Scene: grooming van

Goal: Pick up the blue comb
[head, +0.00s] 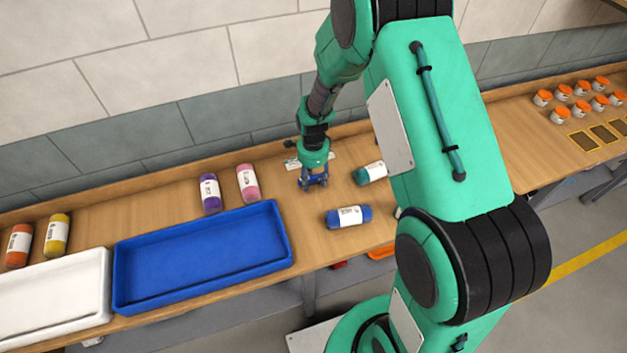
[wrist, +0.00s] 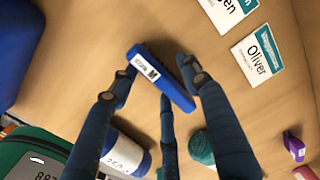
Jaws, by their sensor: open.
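The blue comb (wrist: 161,76) appears in the wrist view as a slim blue bar with a white label, lying on the wooden bench. My gripper (wrist: 158,70) is open, with its dark blue fingers around the comb, one at each side and a third below it in the picture. I cannot tell whether any finger touches it. In the head view my gripper (head: 313,182) points down at the bench, right of the blue tray, and largely hides the comb.
Near my gripper lie a blue bottle (head: 348,216), a teal bottle (head: 370,173) and name cards (wrist: 258,56). The blue tray (head: 122,270), purple bottle (head: 209,192) and pink bottle (head: 247,182) are to the left. The wall stands behind.

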